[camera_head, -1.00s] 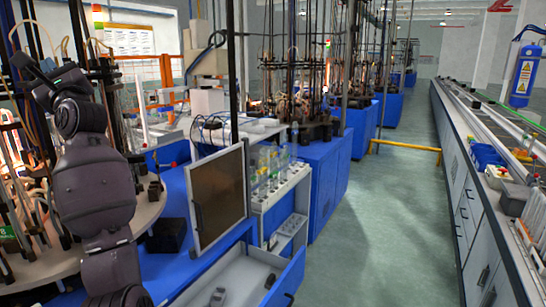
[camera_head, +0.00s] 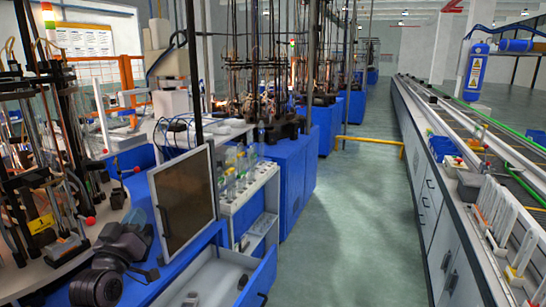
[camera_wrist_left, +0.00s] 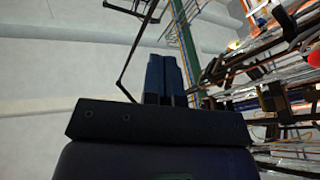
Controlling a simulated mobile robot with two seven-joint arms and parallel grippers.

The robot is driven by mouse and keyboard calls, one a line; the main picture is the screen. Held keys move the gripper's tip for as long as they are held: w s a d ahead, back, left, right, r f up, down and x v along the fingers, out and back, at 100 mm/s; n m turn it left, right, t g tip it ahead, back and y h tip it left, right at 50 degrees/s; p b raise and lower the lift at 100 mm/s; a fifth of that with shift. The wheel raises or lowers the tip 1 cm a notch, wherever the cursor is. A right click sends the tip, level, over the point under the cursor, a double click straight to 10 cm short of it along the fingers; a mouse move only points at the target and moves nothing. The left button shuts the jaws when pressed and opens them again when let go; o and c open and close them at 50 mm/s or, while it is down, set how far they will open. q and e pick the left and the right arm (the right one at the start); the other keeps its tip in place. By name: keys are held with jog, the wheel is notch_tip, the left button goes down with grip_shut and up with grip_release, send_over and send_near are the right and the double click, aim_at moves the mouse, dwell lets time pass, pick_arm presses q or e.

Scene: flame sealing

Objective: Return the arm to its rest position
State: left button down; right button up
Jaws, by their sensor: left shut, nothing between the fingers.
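My left arm (camera_head: 122,243) is folded low at the lower left of the head view, in front of the blue cabinet and beside the round machine table (camera_head: 55,268). In the left wrist view my left gripper (camera_wrist_left: 166,78) is shut, its two dark fingers side by side with nothing between them. The wrist view looks up past the fingers to a pale ceiling, with rods and tubes of a machine at the right. The fingertips are hard to make out in the head view. My right gripper is not in view.
A dark framed panel (camera_head: 184,200) stands just right of my arm. An open drawer (camera_head: 215,278) juts out below it. Sealing machine rods (camera_head: 48,150) stand at the left. A bottle rack (camera_head: 248,188) is behind the panel. The green aisle floor (camera_head: 345,220) is clear.

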pick_arm(q)
jog(key=s+d+f+m+g, duration=0.1)
jog(key=s+f+g, duration=0.4)
jog(key=s+f, duration=1)
jog(key=s+d+f+m+g+y, duration=0.1)
jog(key=s+f+g, duration=0.4)
jog(key=s+f, duration=1)
notch_tip(320, 180, down, 5)
jog(key=shift+s+d+r+m, duration=0.1)
jog(key=shift+s+d+m, duration=0.1)
jog(key=shift+d+m, duration=0.4)
jog(key=shift+a, duration=0.1)
